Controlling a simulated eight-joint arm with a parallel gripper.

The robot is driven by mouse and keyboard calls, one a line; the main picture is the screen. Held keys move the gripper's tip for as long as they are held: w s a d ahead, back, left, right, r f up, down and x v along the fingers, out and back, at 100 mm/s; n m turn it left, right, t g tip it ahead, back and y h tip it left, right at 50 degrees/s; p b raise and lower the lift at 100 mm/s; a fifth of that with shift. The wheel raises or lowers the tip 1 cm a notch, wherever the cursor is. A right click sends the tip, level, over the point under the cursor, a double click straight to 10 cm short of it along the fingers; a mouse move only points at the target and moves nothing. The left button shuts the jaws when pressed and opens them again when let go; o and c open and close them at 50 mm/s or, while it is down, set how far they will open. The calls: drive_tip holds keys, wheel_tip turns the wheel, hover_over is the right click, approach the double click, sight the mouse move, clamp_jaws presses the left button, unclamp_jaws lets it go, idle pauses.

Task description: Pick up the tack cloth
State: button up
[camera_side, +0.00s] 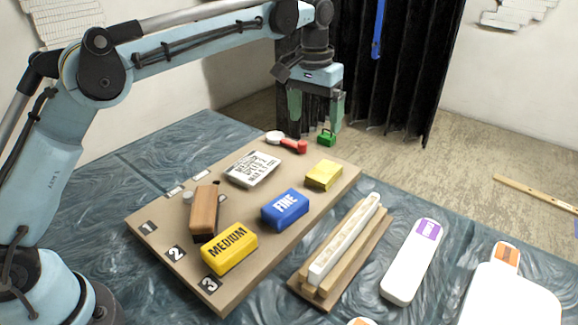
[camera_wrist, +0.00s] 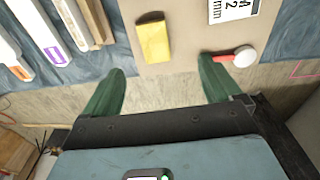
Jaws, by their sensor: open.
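A plain yellow pad, which looks like the tack cloth (camera_side: 323,176), lies flat near the far right edge of the tan board. In the wrist view the same yellow pad (camera_wrist: 154,42) lies ahead of the space between the fingers, nothing covering it. My gripper (camera_side: 316,115) hangs pointing down, well above the board's far end, beyond the cloth and apart from it. Its two green fingers are spread wide with nothing between them; they also show in the wrist view (camera_wrist: 160,78).
The tan board (camera_side: 160,222) also bears a yellow MEDIUM block (camera_side: 229,249), a blue FINE block (camera_side: 285,209), a brown block (camera_side: 203,209), a printed packet (camera_side: 252,169) and a red-handled tool (camera_side: 294,146). A wooden rack (camera_side: 340,245) and a white tool (camera_side: 412,265) lie to the right.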

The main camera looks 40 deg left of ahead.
sight(321, 174)
drive_tip(key=shift+g, duration=0.4)
drive_tip(key=f, duration=0.5)
drive_tip(key=d+f, duration=0.1)
drive_tip(key=f, duration=0.3)
drive_tip(key=w+f, duration=0.1)
drive_tip(key=f, duration=0.4)
drive_tip(key=shift+w+d+f, duration=0.1)
drive_tip(key=shift+d+f, duration=0.25)
drive_tip(key=c, duration=1.1)
drive_tip(key=shift+r, duration=0.15)
